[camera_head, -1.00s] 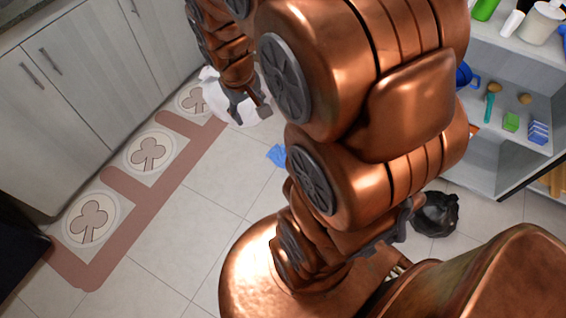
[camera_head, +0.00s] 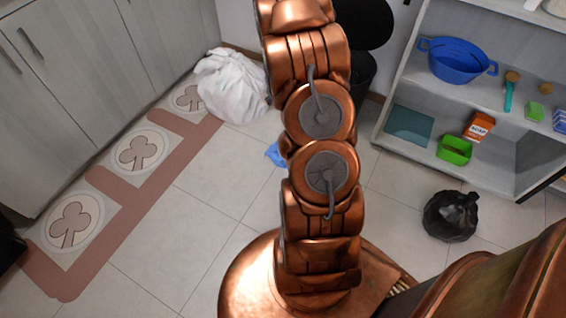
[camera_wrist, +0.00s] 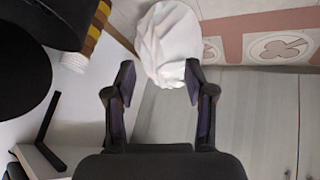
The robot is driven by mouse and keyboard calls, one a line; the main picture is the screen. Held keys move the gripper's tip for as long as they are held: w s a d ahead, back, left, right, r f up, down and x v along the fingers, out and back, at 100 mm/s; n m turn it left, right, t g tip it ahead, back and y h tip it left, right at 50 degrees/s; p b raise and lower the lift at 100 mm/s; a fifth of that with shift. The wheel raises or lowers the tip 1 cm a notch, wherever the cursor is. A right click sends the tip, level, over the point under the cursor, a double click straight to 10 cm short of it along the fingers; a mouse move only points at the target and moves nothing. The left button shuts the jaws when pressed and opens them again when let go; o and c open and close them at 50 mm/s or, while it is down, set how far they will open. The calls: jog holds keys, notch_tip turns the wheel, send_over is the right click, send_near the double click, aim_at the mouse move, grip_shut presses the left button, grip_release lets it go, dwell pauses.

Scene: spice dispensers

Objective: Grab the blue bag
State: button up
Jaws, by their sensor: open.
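A small piece of the blue bag (camera_head: 275,154) shows on the tiled floor in the head view, left of my copper arm, which hides part of it. I cannot make out the blue bag in the wrist view. My gripper (camera_wrist: 158,82) shows in the wrist view with its two dark fingers spread apart and nothing between their tips. A white bag (camera_wrist: 168,44) appears beyond the fingertips there. My gripper is out of sight in the head view.
The white bag (camera_head: 232,86) sits on the floor by the cabinets. A black bag (camera_head: 451,215) lies right of my arm, before a shelf with a blue colander (camera_head: 458,60). A black bin (camera_head: 362,72) stands behind my arm.

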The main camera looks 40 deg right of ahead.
jog(key=shift+s+d+f+m+t+b, duration=0.25)
jog(key=shift+d+f+t+b, duration=1.7)
jog(key=shift+f, duration=4.45)
jog(key=shift+f+m+t+b, duration=0.6)
jog(key=shift+f+b, duration=2.9)
jog(key=shift+f, duration=2.95)
jog(key=shift+s+d+f+m+t+b, duration=0.2)
jog(key=shift+d+f+t+b, duration=1.8)
jog(key=shift+f, duration=4.4)
jog(key=shift+g, duration=0.55)
jog(key=w+b, duration=0.1)
jog(key=w+f+b, duration=0.1)
jog(key=w+a+f+b, duration=0.1)
jog(key=shift+w+b, duration=0.35)
jog(key=shift+w, duration=0.05)
jog(key=shift+w+d+f, duration=0.1)
jog(key=shift+w+d, duration=0.1)
jog(key=shift+w, duration=0.25)
grip_shut()
